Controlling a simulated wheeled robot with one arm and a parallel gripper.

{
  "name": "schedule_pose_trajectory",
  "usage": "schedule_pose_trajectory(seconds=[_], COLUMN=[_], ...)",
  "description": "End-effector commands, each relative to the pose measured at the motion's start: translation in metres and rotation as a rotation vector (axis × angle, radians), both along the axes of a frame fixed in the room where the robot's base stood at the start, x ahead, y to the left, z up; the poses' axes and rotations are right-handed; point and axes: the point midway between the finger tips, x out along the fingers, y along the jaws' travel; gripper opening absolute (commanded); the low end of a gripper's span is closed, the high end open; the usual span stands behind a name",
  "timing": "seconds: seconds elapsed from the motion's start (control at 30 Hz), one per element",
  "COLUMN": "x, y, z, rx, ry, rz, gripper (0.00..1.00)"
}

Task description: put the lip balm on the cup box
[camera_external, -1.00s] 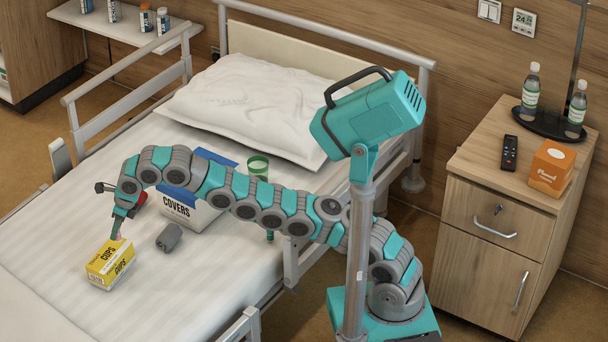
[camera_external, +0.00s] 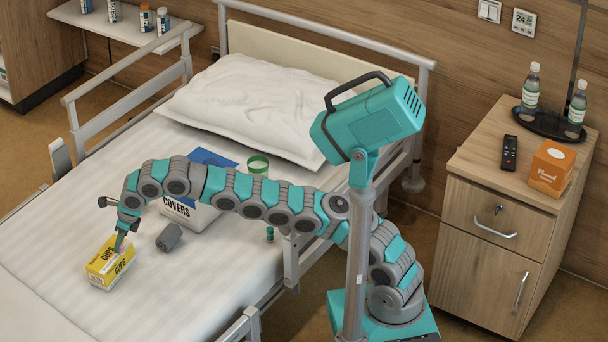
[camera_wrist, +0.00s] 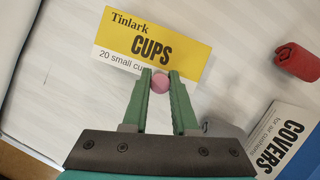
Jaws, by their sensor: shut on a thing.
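The cup box (camera_external: 104,272), yellow and white with "CUPS" on it, lies on the bed; in the wrist view its yellow face (camera_wrist: 188,38) is ahead of my fingertips. My gripper (camera_external: 119,246) is shut on the lip balm, a small pink piece (camera_wrist: 160,82) between the green fingertips. The gripper points down at the box's top, with the lip balm over its near edge in the wrist view. Most of the lip balm is hidden by the fingers. I cannot tell whether it touches the box.
A grey object (camera_external: 169,237) lies right of the cup box. The covers box (camera_external: 203,217) stands behind it, partly under my arm. A red roll (camera_wrist: 297,62) shows in the wrist view. A green cup (camera_external: 258,165) is near the pillow (camera_external: 245,105). The bed's front is clear.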

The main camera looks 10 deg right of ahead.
Motion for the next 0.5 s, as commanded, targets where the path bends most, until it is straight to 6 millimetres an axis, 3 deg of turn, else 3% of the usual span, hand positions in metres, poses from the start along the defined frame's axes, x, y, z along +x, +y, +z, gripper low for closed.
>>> schedule_pose_trajectory(seconds=[0.03,0.07,0.1,0.3,0.5], x=[0.0008,0.0008,0.0005,0.0003,0.0002], y=[-0.0002,-0.0002,-0.0001,0.0000,0.0000], z=[-0.0021,-0.0023,-0.0018,-0.0017,-0.0017], rx=[0.000,0.000,0.000,0.000,0.000], ry=[0.000,0.000,0.000,0.000,0.000], rz=[-0.001,-0.001,-0.001,-0.001,0.000], gripper=[0.00,0.27,0.32,0.54,0.56])
